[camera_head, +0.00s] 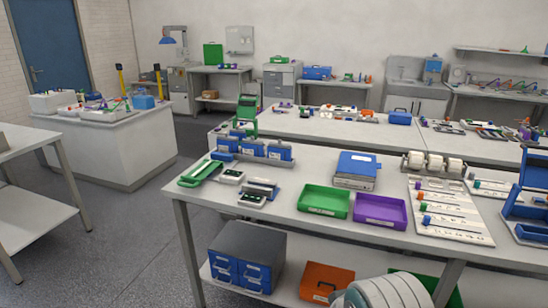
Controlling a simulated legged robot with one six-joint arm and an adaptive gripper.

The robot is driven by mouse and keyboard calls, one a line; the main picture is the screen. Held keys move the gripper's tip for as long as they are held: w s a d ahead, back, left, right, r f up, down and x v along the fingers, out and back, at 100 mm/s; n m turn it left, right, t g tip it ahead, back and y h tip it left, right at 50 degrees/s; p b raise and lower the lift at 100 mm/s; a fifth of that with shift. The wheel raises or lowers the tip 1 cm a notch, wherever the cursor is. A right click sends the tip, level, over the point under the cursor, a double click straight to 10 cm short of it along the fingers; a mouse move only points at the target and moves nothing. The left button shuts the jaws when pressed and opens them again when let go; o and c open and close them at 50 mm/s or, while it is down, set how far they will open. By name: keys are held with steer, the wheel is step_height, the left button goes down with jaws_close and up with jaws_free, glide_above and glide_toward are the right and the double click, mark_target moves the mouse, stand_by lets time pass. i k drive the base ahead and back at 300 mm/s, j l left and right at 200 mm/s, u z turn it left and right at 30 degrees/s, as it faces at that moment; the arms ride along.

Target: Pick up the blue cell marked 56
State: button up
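I cannot read a 56 on anything, so I cannot tell which thing is the task's cell. A small blue piece (426,219) lies at the front left of a white slotted board (462,238) on the near bench. Purple, orange and green pieces lie behind it in the same column. Larger blue blocks (279,151) stand in a grey row at the back left of this bench. My gripper is out of view. White rounded parts at the bottom edge look like my own arm.
The near bench (275,206) also holds a green tray (324,213), a purple tray (380,224), a blue-topped grey device (356,171) and white rolls (435,163). A blue frame (530,190) stands at the right edge. The grey floor at left (120,225) is clear.

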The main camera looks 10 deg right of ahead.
mark_target(225, 146)
steer(key=i+j+u, duration=0.2)
steer(key=i+u, duration=0.15)
steer(key=i+j+u, duration=0.1)
steer(key=i+u, duration=0.25)
steer(key=i+j+u, duration=0.25)
steer(key=i+u, duration=0.95)
steer(key=i, duration=0.15)
steer(key=i+z, duration=0.2)
steer(key=i, duration=0.55)
steer(key=i+j+z, duration=0.2)
steer(key=i, duration=0.55)
steer(key=i+l+z, duration=0.2)
steer(key=i+z, duration=1)
steer(key=i+j+z, duration=0.15)
steer(key=i+z, duration=0.25)
steer(key=i+l+z, duration=0.15)
steer(key=z, duration=0.25)
steer(key=i+z, duration=0.6)
steer(key=z, duration=0.25)
steer(key=i+j+z, duration=0.15)
steer(key=z, duration=0.25)
steer(key=i+z, duration=0.25)
steer(key=z, duration=0.2)
steer(key=i+z, duration=0.4)
steer(key=i+j+z, duration=0.1)
steer(key=z, duration=0.35)
steer(key=i+j+z, duration=0.25)
steer(key=z, duration=0.15)
steer(key=i, duration=0.05)
